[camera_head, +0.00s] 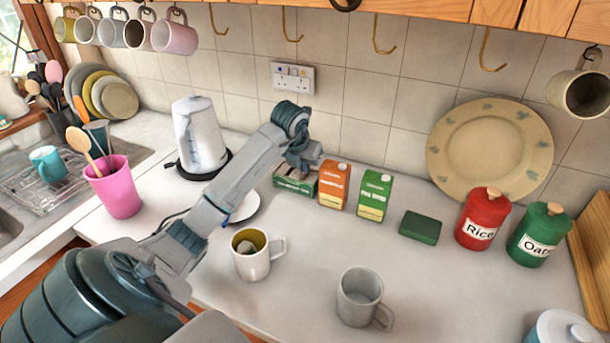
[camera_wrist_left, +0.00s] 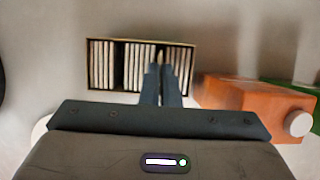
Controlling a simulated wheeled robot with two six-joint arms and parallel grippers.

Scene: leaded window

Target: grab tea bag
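The tea box (camera_head: 295,182) is green and stands open against the back of the counter. In the left wrist view the box (camera_wrist_left: 141,92) shows rows of upright pale tea bags (camera_wrist_left: 103,65) split by dark dividers. My left gripper (camera_head: 303,165) points down at the box. In the wrist view its two fingers (camera_wrist_left: 162,75) are close together, with one thin tea bag (camera_wrist_left: 160,57) between the tips. The tips hide most of this bag, and its lower edge is not visible. My right gripper is out of view.
Orange (camera_head: 334,186) and green (camera_head: 374,196) cartons stand right of the box. A white kettle (camera_head: 200,135) is to the left.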

